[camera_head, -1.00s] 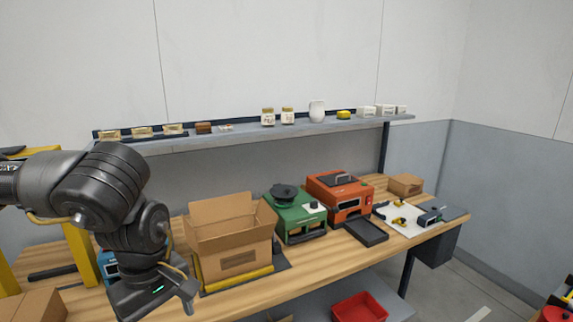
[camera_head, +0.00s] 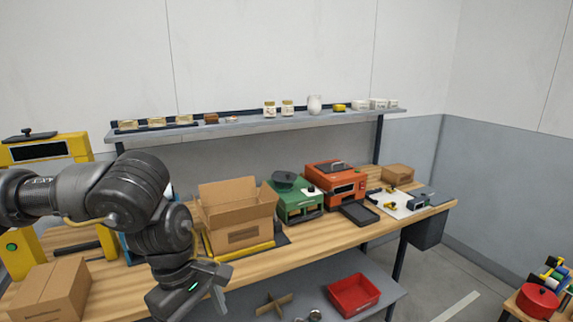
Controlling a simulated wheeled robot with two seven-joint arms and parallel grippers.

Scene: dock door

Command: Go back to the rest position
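My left gripper (camera_head: 200,300) hangs at the lower left, in front of the workbench's front edge. Its fingers point down and are partly cut off by the bottom of the view, so their opening cannot be made out. Nothing is seen held in it. My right gripper is not in view. The wooden workbench (camera_head: 310,247) carries an open cardboard box (camera_head: 238,222) just behind the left arm.
A green machine (camera_head: 296,207), an orange machine (camera_head: 335,190) and a black tray (camera_head: 360,214) stand on the bench. A closed carton (camera_head: 55,290) is at lower left. A red bin (camera_head: 353,294) sits on the lower shelf. A wall shelf (camera_head: 260,124) holds jars. Floor at right is partly clear.

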